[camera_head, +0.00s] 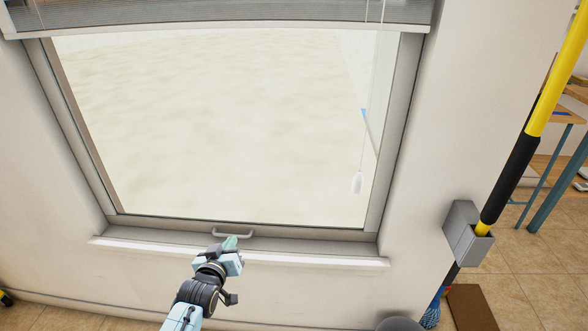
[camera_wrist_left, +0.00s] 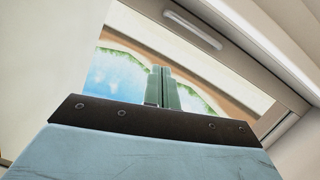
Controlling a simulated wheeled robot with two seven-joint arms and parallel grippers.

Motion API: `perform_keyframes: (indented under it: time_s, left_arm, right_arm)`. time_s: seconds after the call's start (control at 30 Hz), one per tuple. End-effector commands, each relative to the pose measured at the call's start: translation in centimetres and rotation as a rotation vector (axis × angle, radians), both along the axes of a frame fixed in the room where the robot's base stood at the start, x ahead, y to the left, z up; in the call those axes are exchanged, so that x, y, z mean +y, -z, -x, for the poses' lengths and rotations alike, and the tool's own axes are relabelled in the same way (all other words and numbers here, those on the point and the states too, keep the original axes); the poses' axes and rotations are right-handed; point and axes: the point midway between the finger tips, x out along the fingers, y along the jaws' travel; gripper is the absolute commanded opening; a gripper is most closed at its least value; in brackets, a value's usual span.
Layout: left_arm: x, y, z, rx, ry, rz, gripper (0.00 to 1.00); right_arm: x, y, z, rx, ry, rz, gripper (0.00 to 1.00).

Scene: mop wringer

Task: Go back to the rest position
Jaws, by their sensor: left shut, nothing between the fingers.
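My left gripper (camera_head: 231,243) shows in the head view, just below and in front of the window handle (camera_head: 232,235). Its green fingers are closed together and hold nothing. In the left wrist view the closed fingers (camera_wrist_left: 165,88) point up toward the window, with the white handle (camera_wrist_left: 194,29) beyond them. From these views I cannot tell whether the fingertips touch the window frame. My right gripper is not in either view.
The window sill (camera_head: 240,251) juts out at the gripper's height. A yellow and black pole (camera_head: 512,175) stands in a grey wall holder (camera_head: 466,233) at the right. A blind (camera_head: 220,16) covers the window's top. Open tiled floor (camera_head: 525,285) lies at the lower right.

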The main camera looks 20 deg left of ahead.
Motion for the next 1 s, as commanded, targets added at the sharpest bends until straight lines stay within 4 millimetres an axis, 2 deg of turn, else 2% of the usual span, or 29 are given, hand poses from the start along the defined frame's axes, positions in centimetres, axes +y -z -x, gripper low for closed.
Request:
perform_keyframes:
  time_s: [0.07, 0.13, 0.17, 0.27, 0.37, 0.4, 0.47, 0.5, 0.57, 0.6, 0.67, 0.7, 0.77, 0.8, 0.87, 1.0]
  left_arm:
    - [-0.1, 0.3, 0.2, 0.009, 0.003, -0.002, 0.00]
    - [-0.3, 1.6, 0.9, 0.048, 0.011, -0.013, 0.00]
    - [-0.4, 2.5, 1.4, 0.076, 0.019, -0.022, 0.00]
    - [-1.0, 6.9, 4.5, 0.217, 0.059, -0.065, 0.00]
    - [-1.8, 12.5, 9.4, 0.410, 0.120, -0.124, 0.00]
    - [-2.1, 14.6, 11.7, 0.489, 0.147, -0.148, 0.00]
    - [-2.4, 17.5, 15.3, 0.607, 0.191, -0.184, 0.00]
    - [-2.5, 19.3, 17.8, 0.684, 0.222, -0.208, 0.00]
    - [-2.7, 21.7, 21.8, 0.799, 0.270, -0.240, 0.00]
    - [-2.8, 23.2, 24.5, 0.875, 0.303, -0.262, 0.00]
    - [-2.8, 25.0, 28.8, 0.987, 0.355, -0.293, 0.00]
    - [-2.7, 26.1, 31.7, 1.062, 0.392, -0.313, 0.00]
    - [-2.6, 27.3, 36.2, 1.171, 0.447, -0.341, 0.00]
    - [-2.8, 26.6, 37.2, 1.195, 0.464, -0.345, 0.00]
    - [-3.2, 25.1, 37.6, 1.188, 0.463, -0.333, 0.00]
    - [-4.0, 23.1, 39.7, 1.197, 0.474, -0.313, 0.00]
  right_arm:
    - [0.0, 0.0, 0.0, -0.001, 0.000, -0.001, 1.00]
    - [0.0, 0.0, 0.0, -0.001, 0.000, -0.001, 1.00]
    - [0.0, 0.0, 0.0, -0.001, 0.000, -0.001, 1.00]
    - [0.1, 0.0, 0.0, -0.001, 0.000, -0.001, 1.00]
    - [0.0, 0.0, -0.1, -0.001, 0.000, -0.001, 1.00]
    - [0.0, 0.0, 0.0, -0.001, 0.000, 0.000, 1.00]
    - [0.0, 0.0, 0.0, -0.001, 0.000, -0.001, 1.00]
    - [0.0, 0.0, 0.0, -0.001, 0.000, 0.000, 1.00]
    - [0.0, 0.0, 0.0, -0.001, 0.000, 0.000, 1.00]
    - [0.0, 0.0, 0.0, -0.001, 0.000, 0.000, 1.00]
    - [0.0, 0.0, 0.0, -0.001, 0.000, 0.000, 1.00]
    - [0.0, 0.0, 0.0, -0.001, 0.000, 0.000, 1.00]
    - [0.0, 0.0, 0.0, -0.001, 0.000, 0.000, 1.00]
    - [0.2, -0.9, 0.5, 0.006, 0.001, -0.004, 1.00]
    - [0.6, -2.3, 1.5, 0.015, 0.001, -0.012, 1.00]
    - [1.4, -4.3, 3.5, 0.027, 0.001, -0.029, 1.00]
